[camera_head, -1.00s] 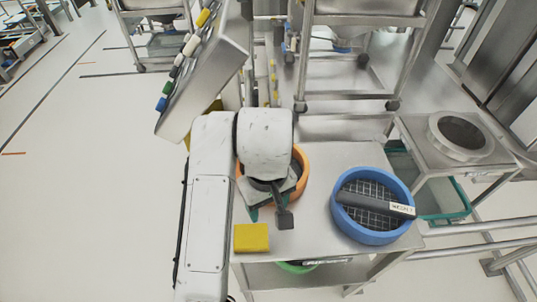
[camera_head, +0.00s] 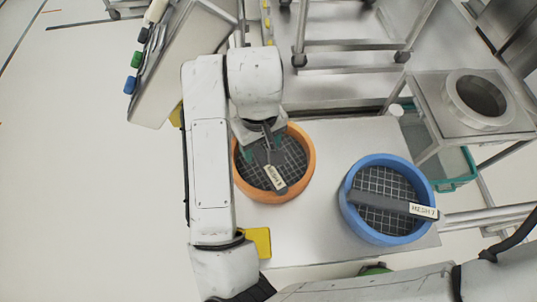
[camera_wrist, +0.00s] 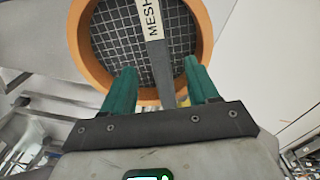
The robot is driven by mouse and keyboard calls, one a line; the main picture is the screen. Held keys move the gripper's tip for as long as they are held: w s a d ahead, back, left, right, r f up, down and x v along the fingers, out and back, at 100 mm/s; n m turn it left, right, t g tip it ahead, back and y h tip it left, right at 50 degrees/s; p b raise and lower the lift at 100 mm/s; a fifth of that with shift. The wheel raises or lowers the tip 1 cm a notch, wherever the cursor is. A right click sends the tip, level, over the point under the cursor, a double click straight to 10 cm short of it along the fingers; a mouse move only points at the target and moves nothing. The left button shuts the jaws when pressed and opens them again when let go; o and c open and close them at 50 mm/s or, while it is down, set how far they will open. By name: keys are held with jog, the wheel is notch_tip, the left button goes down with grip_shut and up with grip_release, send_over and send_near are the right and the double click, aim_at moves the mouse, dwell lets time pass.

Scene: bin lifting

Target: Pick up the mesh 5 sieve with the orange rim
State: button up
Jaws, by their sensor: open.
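The orange-rimmed sieve (camera_head: 308,170) sits on the steel table in the head view, left of the blue sieve. It has a dark wire mesh and a dark bar across it with a white label. In the wrist view the orange sieve (camera_wrist: 203,30) fills the upper middle, and its label reads "MESH"; the number is cut off. My gripper (camera_wrist: 160,80) is open, with two green fingers apart, one on each side of the bar's near end as seen there. In the head view my gripper (camera_head: 262,150) is over the sieve's far left part. Contact cannot be told.
A blue-rimmed sieve (camera_head: 352,222) with a labelled bar stands to the right on the same table (camera_head: 310,235). A yellow block (camera_head: 259,241) lies near the front left. A steel rack (camera_head: 350,45) stands behind. A round steel pan (camera_head: 478,100) sits on a side stand.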

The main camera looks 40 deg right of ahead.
aim_at(261, 154)
jog(key=shift+w+f+b, duration=0.2)
jog(key=shift+f+b, duration=0.9)
jog(key=shift+f, duration=2.45)
grip_shut()
